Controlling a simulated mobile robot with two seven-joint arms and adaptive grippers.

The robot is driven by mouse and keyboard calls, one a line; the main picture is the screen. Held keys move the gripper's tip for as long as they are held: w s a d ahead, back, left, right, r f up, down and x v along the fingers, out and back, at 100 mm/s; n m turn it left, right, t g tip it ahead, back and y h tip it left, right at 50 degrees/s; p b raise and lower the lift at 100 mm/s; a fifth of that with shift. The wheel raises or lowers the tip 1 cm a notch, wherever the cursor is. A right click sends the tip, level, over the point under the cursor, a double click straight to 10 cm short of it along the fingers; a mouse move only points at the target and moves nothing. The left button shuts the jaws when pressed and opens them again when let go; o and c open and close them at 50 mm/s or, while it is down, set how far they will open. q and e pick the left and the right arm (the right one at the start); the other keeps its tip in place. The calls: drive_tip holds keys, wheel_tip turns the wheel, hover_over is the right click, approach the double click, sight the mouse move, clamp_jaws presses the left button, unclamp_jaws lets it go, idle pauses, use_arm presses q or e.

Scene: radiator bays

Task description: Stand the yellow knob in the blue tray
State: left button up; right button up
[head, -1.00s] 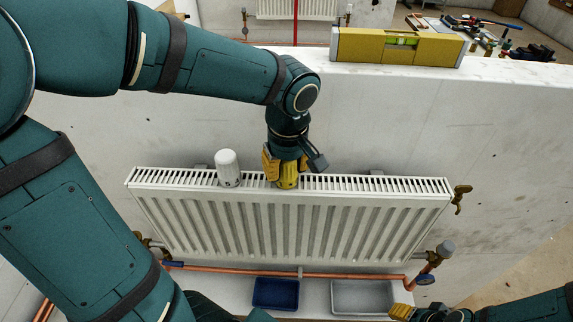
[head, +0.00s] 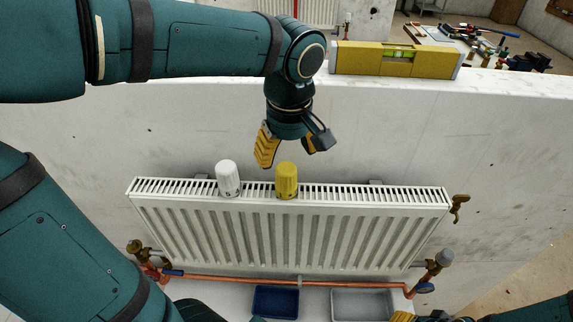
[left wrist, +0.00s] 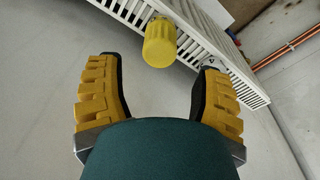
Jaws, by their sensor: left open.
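The yellow knob (head: 287,181) stands upright on the top grille of the white radiator. It also shows in the left wrist view (left wrist: 160,43), beyond and between the open fingers. My left gripper (head: 287,160) is open and empty just above the knob, apart from it. The blue tray (head: 276,302) lies below the radiator on a pale ledge, and its inside looks empty. Part of my right gripper (head: 402,317) shows at the bottom edge; its fingers are mostly cut off.
A white knob (head: 228,178) stands on the radiator (head: 290,235) left of the yellow one. A grey tray (head: 362,304) sits right of the blue tray. A copper pipe (head: 240,280) runs above the trays. A yellow level (head: 395,60) lies on the wall top.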

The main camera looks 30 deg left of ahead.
use_arm(q)
drive_tip(key=shift+s+d+r, duration=0.15)
drive_tip(key=shift+r, duration=2)
